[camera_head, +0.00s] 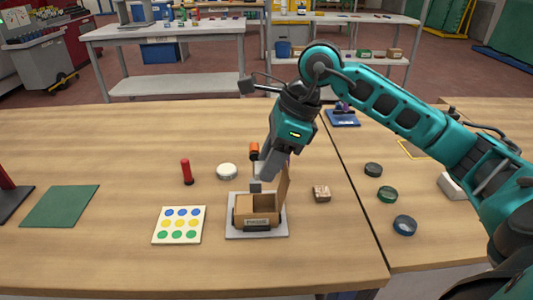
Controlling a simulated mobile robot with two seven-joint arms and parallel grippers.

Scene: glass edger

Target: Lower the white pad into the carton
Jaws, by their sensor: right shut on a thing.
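The open brown carton (257,216) sits on a light grey plate (281,228) in the middle of the near table. One flap (284,188) stands up on its right side. My right gripper (262,184) comes down from the upper right, with its fingertips just above the carton's back edge. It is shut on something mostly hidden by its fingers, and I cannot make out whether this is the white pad. My left gripper is not in view.
A white round item (227,172) and a red cylinder (186,172) stand left of the carton. A card with coloured dots (179,225) lies front left, a small brown block (321,193) right. Several dark discs (405,225) lie on the right table.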

